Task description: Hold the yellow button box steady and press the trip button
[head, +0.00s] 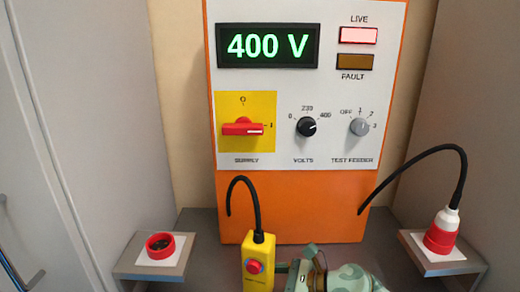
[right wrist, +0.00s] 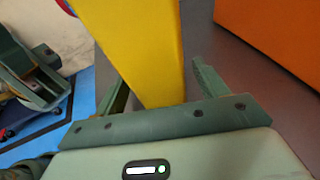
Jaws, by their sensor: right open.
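The yellow button box (head: 258,273) hangs upright from a black cable at the bottom of the head view. Its face carries a red button (head: 255,267) in a blue surround. My right gripper (head: 283,268) is just right of the box in that view. In the right wrist view the yellow box (right wrist: 145,50) stands between the two green fingers of my right gripper (right wrist: 160,82), which are open around it. Green bolted parts, seemingly of my left gripper (right wrist: 32,78), show at the left of the wrist view; their jaw state is unclear.
An orange test cabinet (head: 290,200) stands behind the box, with a display (head: 267,46) reading 400 V and a lit LIVE lamp (head: 358,35). A red socket (head: 160,246) sits on the left shelf, and a red plug (head: 441,236) on the right shelf.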

